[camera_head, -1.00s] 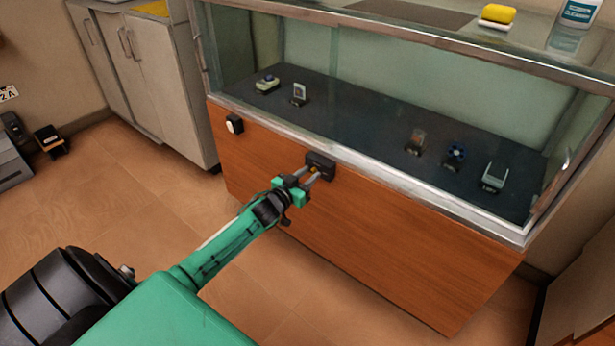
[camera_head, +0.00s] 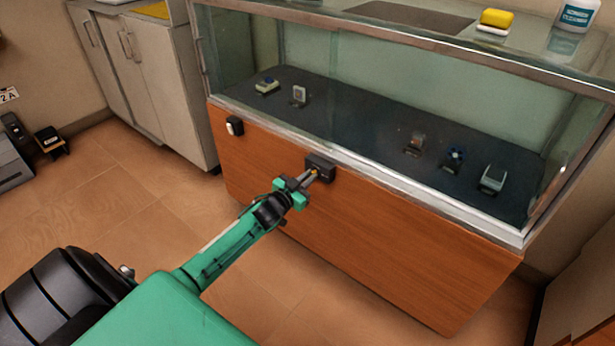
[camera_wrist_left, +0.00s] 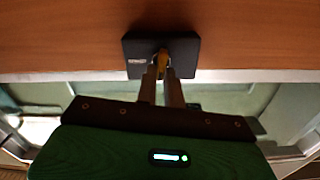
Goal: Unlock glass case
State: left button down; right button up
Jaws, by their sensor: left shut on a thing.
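The glass case (camera_head: 420,70) has a wooden front panel (camera_head: 400,245) and a metal-edged glass top. A small black lock box (camera_head: 322,165) is mounted on the panel just below the metal rim; it also shows in the left wrist view (camera_wrist_left: 185,50). My left gripper (camera_head: 312,175) is shut on a small yellow-orange key (camera_wrist_left: 161,62) right at the face of the lock box. The fingers hide part of the key, and I cannot tell how deep it sits in the lock. My right gripper is not in view.
Small exhibits, among them a blue fan-like piece (camera_head: 455,158), stand on the dark case floor. A yellow sponge (camera_head: 497,19) and a white bottle (camera_head: 577,14) are on top. White cabinets (camera_head: 150,75) stand left.

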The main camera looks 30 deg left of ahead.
pick_arm(q)
jog(key=shift+d+f+m, duration=0.15)
jog(key=shift+m, duration=2.45)
jog(key=shift+d+f+m, duration=0.1)
jog(key=shift+f+m, duration=0.05)
jog(key=shift+m, duration=2.45)
jog(key=shift+d+f+m, duration=0.15)
jog(key=shift+m, duration=2.45)
jog(key=c, duration=1.5)
grip_release()
jog(key=shift+s, duration=0.1)
